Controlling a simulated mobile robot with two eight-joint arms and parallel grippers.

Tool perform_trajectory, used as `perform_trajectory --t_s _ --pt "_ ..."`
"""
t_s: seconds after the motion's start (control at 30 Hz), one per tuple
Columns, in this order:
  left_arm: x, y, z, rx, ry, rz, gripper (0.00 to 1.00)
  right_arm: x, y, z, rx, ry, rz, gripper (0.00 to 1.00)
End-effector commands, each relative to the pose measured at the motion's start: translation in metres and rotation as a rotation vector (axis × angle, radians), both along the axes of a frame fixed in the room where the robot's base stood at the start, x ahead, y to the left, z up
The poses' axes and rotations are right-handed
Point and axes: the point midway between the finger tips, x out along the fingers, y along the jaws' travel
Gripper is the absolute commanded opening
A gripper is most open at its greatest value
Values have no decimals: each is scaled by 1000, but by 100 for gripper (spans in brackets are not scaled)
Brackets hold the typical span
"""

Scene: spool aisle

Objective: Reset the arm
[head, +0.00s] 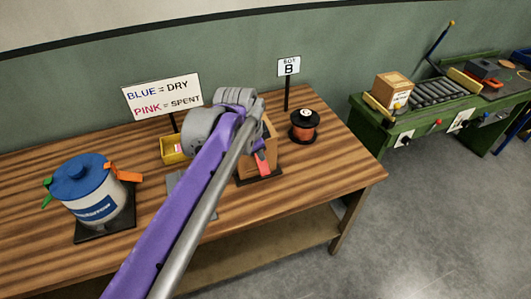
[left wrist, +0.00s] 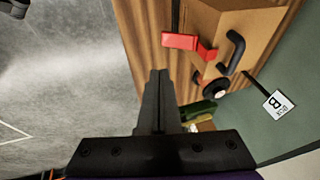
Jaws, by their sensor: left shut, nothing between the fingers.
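My left arm (head: 190,205), purple with a grey rod, reaches up over the table in the head view. Its grey wrist end (head: 205,130) is in front of a wooden box and covers much of it; the fingers are hidden there. In the left wrist view my left gripper (left wrist: 158,73) is shut and empty, its dark fingers together. The wooden box (left wrist: 228,35), with a red latch (left wrist: 185,41) and a black handle (left wrist: 238,52), is to the right of the fingertips and apart from them in the picture. My right gripper is not in view.
On the wooden table (head: 335,165) are a blue-lidded canister (head: 90,195) at left, a yellow bin (head: 171,155), a dark spool with orange winding (head: 304,127) and a BOX B sign (head: 289,67). A green roller bench (head: 420,117) stands right. Floor (head: 440,220) is clear.

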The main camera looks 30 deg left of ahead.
Motion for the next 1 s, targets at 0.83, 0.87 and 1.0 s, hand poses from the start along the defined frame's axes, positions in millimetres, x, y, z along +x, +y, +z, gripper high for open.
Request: perform_trajectory --t_s 0.83,0.87,1.0 --pt "-160 -92 -123 -274 -94 587 0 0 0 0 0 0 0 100" --pt "-163 -93 -127 -282 -96 601 0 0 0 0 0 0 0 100" --pt "-168 -94 -132 -295 -100 625 0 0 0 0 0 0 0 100"
